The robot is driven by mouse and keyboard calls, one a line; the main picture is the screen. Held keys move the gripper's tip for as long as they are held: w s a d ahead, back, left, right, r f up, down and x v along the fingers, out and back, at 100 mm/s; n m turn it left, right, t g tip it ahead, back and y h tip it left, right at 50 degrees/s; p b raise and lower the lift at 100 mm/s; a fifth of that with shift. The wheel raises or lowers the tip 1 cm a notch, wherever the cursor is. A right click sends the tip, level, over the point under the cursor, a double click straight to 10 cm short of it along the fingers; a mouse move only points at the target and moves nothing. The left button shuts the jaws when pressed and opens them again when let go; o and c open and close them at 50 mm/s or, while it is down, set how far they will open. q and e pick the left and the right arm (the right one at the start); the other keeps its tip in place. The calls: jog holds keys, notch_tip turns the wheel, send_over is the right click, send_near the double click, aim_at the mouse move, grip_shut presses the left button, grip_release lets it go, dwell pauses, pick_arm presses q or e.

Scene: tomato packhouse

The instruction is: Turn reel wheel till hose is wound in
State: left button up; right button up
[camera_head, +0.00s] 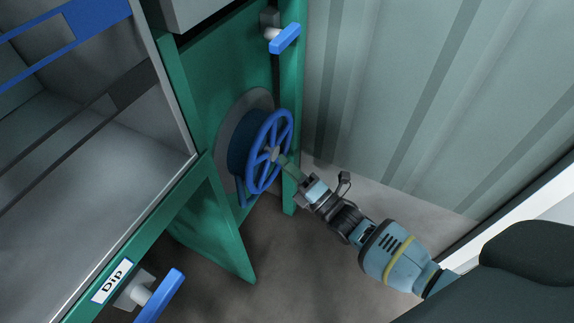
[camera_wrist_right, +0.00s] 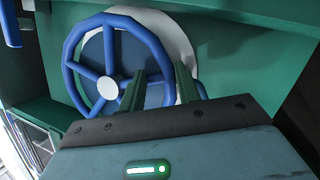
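The blue spoked reel wheel (camera_head: 286,125) stands on the front of the hose reel, on a green panel. It also shows in the wrist view (camera_wrist_right: 70,72), with a pale hub. Dark blue hose (camera_head: 238,150) is wound behind it, against a grey disc (camera_head: 226,130). A blue length (camera_head: 243,194) hangs below the reel. My right gripper (camera_head: 287,165) is at the wheel's lower right side. In the wrist view its two green fingers are apart, with part of the wheel rim seen between them. I cannot tell whether they touch it. My left gripper is not in view.
A blue valve handle (camera_head: 286,38) is above the reel. Another blue handle (camera_head: 160,295) is at the lower left, beside a "Dip" label (camera_head: 111,281). A grey basin (camera_head: 90,165) fills the left. A corrugated wall (camera_head: 400,90) stands at the right.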

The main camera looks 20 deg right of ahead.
aim_at(261, 188)
grip_shut()
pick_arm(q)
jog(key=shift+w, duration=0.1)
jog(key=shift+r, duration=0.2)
